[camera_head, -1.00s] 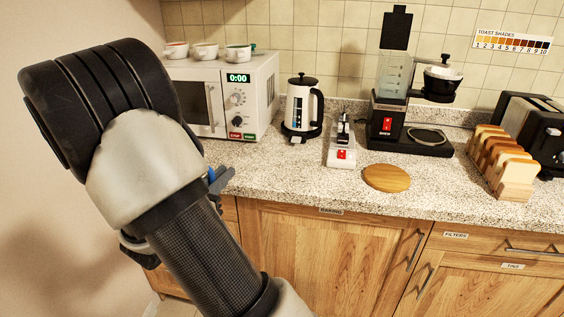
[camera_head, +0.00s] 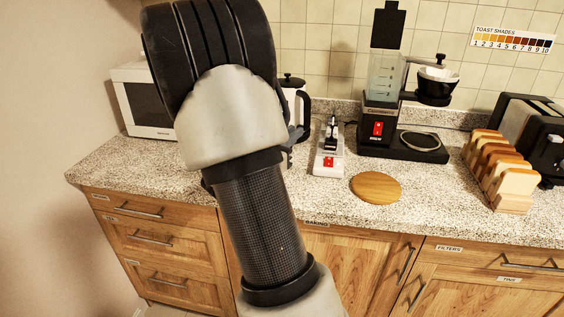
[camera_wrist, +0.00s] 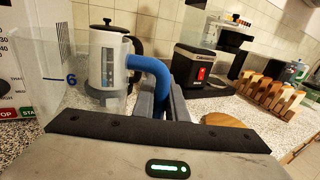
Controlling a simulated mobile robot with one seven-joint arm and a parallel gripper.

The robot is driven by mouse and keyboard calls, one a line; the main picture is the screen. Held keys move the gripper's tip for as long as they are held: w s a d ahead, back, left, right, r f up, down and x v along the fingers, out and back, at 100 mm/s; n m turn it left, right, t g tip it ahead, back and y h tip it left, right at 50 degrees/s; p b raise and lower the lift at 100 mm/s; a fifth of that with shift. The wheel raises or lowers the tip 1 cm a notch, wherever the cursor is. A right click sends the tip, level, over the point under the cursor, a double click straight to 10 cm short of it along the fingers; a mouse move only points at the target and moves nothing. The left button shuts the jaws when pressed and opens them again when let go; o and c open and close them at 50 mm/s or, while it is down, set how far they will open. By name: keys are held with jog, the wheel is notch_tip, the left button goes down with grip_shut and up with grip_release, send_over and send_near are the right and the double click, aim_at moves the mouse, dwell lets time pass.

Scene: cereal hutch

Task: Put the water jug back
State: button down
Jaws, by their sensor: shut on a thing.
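The water jug is a clear vessel with a blue handle (camera_wrist: 150,66) and a blue 6 mark on its wall (camera_wrist: 72,79). It fills the left of the wrist view, and other things show through it. My gripper (camera_wrist: 162,98) is shut on the blue handle and holds the jug in front of the counter items. I cannot tell how far the jug is above the counter. In the head view my arm hides the jug, and only a bit of my gripper (camera_head: 297,134) shows beside the arm.
The coffee maker (camera_head: 377,127) with its clear tank stands at the back. A kettle (camera_head: 303,103) and a microwave (camera_head: 143,101) are partly behind my arm. A switch unit (camera_head: 328,158), a round wooden board (camera_head: 376,187), a toast rack (camera_head: 512,203) and a toaster (camera_head: 535,130) share the counter. The front left counter is clear.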

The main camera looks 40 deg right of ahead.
jog(key=shift+f+b, duration=0.6)
jog(key=shift+f, duration=2.45)
jog(key=c, duration=1.8)
grip_release()
jog(key=shift+o, duration=0.2)
